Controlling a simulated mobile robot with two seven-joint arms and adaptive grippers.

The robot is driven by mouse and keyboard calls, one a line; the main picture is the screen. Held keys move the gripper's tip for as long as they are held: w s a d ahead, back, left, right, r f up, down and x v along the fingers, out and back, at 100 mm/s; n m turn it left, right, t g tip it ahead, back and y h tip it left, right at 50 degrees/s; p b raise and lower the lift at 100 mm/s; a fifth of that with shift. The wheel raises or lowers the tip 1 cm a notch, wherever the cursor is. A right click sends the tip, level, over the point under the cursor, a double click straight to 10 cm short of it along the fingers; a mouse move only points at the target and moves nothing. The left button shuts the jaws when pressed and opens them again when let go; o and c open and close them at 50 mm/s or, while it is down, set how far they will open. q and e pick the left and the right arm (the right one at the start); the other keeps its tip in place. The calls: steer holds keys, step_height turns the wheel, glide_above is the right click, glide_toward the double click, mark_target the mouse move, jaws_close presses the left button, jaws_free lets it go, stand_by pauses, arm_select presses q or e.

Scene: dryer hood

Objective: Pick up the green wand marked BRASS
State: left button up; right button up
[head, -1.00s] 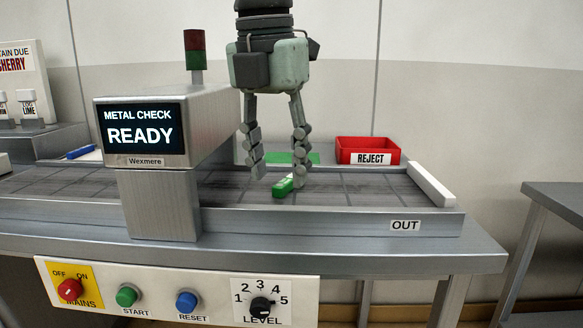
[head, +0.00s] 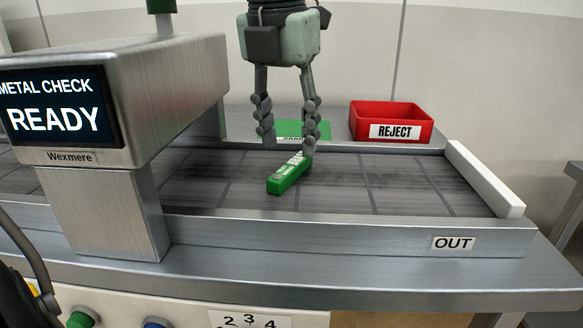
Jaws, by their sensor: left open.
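The green wand (head: 287,177) lies on the dark conveyor belt on the OUT side of the metal check machine. It points slantwise, its near end toward lower left. White marking shows on its top, too small to read. My left gripper (head: 291,146) hangs from above with its fingers apart and pointing down, at the wand's far end. The right finger overlaps the wand's far end in the picture; I cannot tell if they touch. Nothing is between the fingers that I can see as held. My right gripper does not show.
The metal check machine (head: 185,75), reading READY, stands over the belt at left. A red REJECT bin (head: 415,112) and a green mat (head: 303,128) lie behind the belt. A white bar (head: 484,180) closes the right end. The belt (head: 410,185) is clear right of the wand.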

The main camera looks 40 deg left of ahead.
mark_target(291, 164)
arm_select(q)
steer(key=f, duration=0.4)
steer(key=shift+w, duration=0.3)
jaws_close()
